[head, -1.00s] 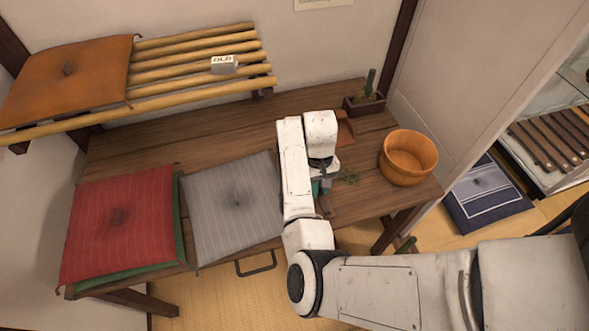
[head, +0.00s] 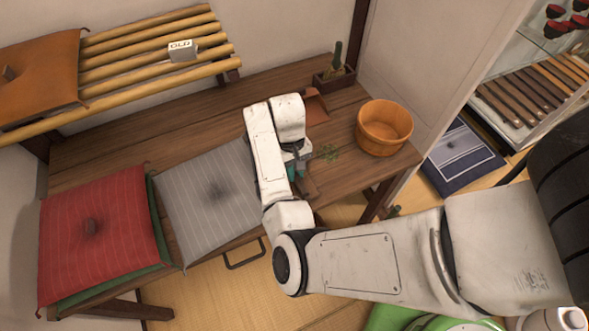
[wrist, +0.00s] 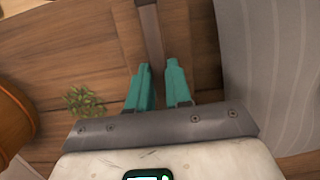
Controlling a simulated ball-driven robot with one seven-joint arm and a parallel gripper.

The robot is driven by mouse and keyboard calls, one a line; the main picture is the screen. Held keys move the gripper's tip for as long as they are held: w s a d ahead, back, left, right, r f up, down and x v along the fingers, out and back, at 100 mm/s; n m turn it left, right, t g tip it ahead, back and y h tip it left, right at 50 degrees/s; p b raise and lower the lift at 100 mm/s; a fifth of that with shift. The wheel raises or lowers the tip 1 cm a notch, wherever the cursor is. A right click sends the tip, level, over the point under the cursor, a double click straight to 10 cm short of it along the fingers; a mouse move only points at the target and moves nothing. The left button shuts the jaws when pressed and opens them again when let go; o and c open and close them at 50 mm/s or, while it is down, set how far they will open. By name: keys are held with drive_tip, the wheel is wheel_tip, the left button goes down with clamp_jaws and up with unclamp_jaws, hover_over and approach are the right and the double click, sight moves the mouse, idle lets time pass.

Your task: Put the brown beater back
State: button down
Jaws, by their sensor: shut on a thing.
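My gripper (wrist: 158,66) has teal fingers shut on a narrow brown strip, which I take to be the brown beater (wrist: 151,35). In the wrist view the strip runs from between the fingertips to the top edge, with a greyer end there. In the head view my gripper (head: 296,170) is low over the front right of the wooden table, partly hidden by my arm, and a bit of brown (head: 309,188) shows beside it. I cannot tell whether the beater touches the table. Several brown slats (head: 510,98) lie in a row on a shelf at the right.
A navy cushion (head: 462,160) lies on the floor. A bamboo rack (head: 150,65) stands behind.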

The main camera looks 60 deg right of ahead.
drive_tip(key=c, duration=1)
unclamp_jaws()
drive_tip(key=shift+o, duration=0.2)
wheel_tip(320, 180, up, 11)
drive_tip(key=w+d, duration=0.1)
drive_tip(key=shift+w+d+f+p, duration=0.15)
drive_tip(key=shift+w+f+p, duration=0.05)
drive_tip(key=shift+w+p, duration=0.2)
